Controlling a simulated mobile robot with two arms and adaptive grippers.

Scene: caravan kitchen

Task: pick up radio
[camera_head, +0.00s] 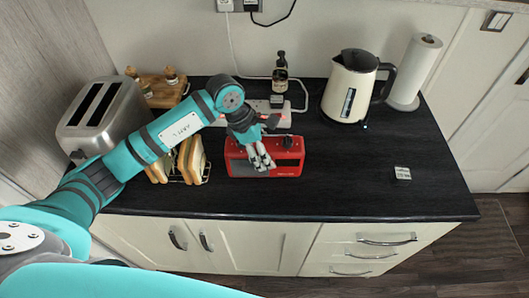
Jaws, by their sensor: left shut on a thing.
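The red radio (288,162) stands upright on the dark countertop (340,185), near the middle of the counter. My left gripper (262,162) reaches down over it from the left, with its grey fingers shut on the radio's left part. The fingers and wrist hide some of the radio's front and top. I cannot tell whether the radio is clear of the counter. My right gripper is not in view.
A toaster (100,115) and a toast rack (190,165) stand to the left. Behind are a dark bottle (280,75), a cream kettle (348,88) and a paper towel roll (414,70). The counter's front right is mostly clear.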

